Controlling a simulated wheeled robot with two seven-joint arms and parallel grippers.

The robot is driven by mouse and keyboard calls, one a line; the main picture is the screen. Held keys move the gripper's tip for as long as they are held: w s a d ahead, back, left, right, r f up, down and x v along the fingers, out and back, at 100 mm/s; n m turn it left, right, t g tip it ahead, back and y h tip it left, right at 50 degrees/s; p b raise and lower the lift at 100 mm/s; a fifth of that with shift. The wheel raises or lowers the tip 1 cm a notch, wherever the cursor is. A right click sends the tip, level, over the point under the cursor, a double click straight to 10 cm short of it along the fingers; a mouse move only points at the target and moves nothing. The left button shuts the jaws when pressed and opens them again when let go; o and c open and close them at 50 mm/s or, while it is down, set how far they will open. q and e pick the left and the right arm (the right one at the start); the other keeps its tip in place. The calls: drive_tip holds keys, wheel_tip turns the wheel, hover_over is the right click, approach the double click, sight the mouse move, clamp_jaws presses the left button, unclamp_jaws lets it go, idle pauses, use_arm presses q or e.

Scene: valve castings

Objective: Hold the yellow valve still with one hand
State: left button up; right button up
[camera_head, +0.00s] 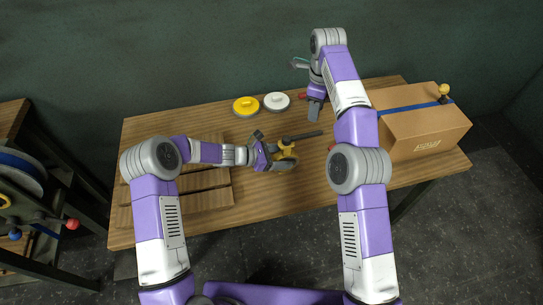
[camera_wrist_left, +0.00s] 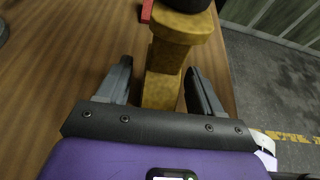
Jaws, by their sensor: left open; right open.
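The yellow valve (camera_head: 287,146) stands on the wooden table near its middle, with a dark bar-like handle (camera_head: 306,134) reaching right from it. My left gripper (camera_head: 272,153) is at the valve's left side. In the left wrist view, the valve's yellow body (camera_wrist_left: 162,88) lies between the two open fingers, with a visible gap at least on the right finger's side. The top of the valve runs out of that view. My right gripper (camera_head: 314,109) points down over the back of the table, apart from the valve, and is open; its fingertips are small in view.
A yellow disc (camera_head: 246,107) and a white disc (camera_head: 276,102) lie at the back of the table. Wooden slats (camera_head: 205,198) lie at the left.

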use_arm(q)
drive_tip(key=shift+x, duration=0.8)
clamp_jaws()
idle(1.8)
